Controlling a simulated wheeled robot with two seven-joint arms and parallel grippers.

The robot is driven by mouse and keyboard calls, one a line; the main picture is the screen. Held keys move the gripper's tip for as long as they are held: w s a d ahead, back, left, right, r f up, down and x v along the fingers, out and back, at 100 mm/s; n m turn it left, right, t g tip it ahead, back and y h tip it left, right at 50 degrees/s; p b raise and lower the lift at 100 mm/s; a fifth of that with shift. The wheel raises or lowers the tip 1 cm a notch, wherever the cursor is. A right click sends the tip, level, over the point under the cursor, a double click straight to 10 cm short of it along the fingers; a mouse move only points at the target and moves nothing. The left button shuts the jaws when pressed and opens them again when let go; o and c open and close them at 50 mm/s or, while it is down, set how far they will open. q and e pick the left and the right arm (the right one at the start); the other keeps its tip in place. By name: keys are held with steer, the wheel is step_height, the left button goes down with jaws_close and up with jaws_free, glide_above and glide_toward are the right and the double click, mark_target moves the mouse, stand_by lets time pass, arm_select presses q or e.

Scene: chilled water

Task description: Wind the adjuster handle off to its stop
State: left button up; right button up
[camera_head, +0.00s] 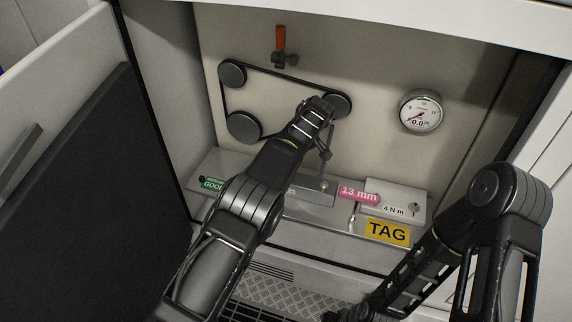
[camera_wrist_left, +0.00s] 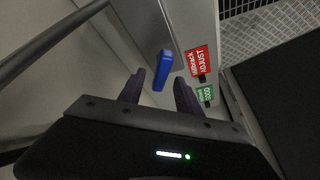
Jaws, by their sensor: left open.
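My left gripper (camera_head: 318,106) is in front of the panel beside the right-hand pulley (camera_head: 339,104), and the arm hides part of the panel. In the left wrist view its two dark fingers (camera_wrist_left: 159,78) are apart with nothing held between them. A blue grip (camera_wrist_left: 163,68), which may be the adjuster handle, shows just beyond and between the fingertips. I cannot tell if they touch it. A thin grey rod (camera_head: 326,158) hangs below the gripper in the head view.
A dark belt runs round several pulleys (camera_head: 232,73). A red lever (camera_head: 280,40) and a gauge (camera_head: 420,111) are on the panel. A ledge below holds a pink 13 mm tag (camera_head: 358,194) and a yellow TAG label (camera_head: 388,232).

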arm_select(q)
steer(key=shift+r+p, duration=1.9)
steer(key=shift+r, duration=1.1)
step_height(320, 180, up, 3)
steer(key=t+h+p, duration=0.1)
steer(key=h, duration=0.2)
steer(key=shift+s+n+t+h+p, duration=0.1)
steer(key=shift+n+t+h+p, duration=0.2)
steer(key=shift+n+t+p, duration=0.1)
steer(key=shift+f, duration=0.15)
steer(key=shift+f+b, duration=2.9)
steer(key=shift+f, duration=1.55)
